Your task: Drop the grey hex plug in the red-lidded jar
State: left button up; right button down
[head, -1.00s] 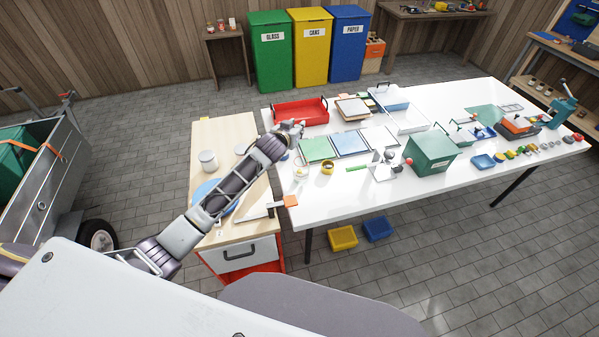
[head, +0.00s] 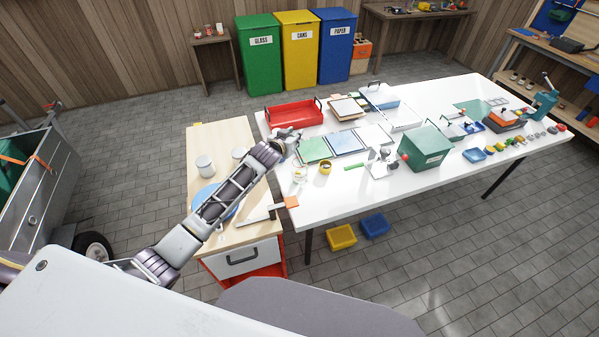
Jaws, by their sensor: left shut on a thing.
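My left gripper (head: 290,137) is above the left end of the white workbench (head: 330,207), between the red tray and the green sheet. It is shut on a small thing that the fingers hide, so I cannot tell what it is. I cannot pick out the grey hex plug. Several small jars (head: 219,28) with reddish tops stand on the small table at the back left, too small to tell which is the red-lidded jar. My right gripper is out of view.
A red tray (head: 295,114), a green sheet (head: 313,150), a blue sheet (head: 346,143) and a green box (head: 427,146) are on the workbench. A wooden cabinet (head: 205,142) with pale canisters and a blue round thing stands at its left. Small parts line the right end.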

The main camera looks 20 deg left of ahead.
pick_arm(q)
jog(key=shift+h, duration=0.3)
dwell(0.4)
jog(key=shift+f, duration=0.1)
jog(key=shift+f+b, duration=0.9)
jog(key=shift+b, duration=0.2)
notch_tip(320, 180, down, 4)
jog(key=b, duration=0.4)
jog(key=o, duration=1.1)
